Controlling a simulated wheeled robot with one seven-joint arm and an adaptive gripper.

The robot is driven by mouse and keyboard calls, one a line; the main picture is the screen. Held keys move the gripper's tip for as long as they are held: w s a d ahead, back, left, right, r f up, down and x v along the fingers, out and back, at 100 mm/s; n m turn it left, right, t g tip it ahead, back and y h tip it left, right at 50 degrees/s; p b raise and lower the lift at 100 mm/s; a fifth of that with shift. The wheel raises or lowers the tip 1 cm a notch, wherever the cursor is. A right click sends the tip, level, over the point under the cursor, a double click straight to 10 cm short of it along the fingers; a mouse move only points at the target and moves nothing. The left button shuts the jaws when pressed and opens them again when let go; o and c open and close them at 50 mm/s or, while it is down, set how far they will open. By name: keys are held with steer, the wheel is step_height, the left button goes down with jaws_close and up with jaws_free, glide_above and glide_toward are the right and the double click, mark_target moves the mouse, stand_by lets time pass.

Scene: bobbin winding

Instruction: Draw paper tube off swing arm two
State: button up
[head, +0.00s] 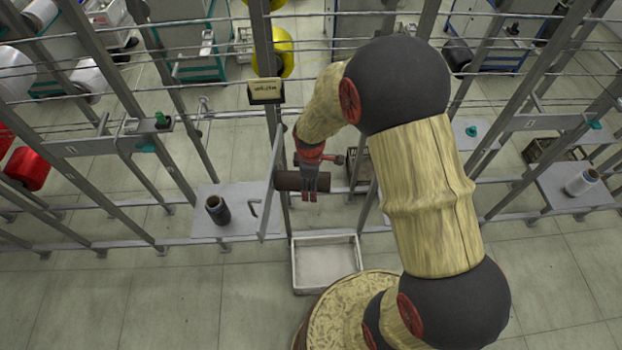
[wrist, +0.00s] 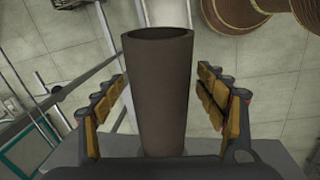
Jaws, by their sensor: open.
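The brown paper tube (head: 289,181) lies level in the head view, out from the swing arm (head: 271,185) in the middle of the frame. My gripper (head: 309,190) is over the tube's right part, its fingers pointing down. In the wrist view the tube (wrist: 160,90) stands between the two finger rows of my gripper (wrist: 158,105), with a gap visible on both sides. The fingers are open and do not appear to touch it. The tube's near end and how it sits on the swing arm are hidden in the wrist view.
A white tray (head: 298,265) lies on the floor below the tube. A grey plate with a dark bobbin (head: 219,211) stands left, another with a pale bobbin (head: 581,182) far right. Metal posts and horizontal wires cross the space. A small label sign (head: 266,91) hangs above.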

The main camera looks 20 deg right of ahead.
steer(key=c, duration=0.3)
steer(key=c, duration=1)
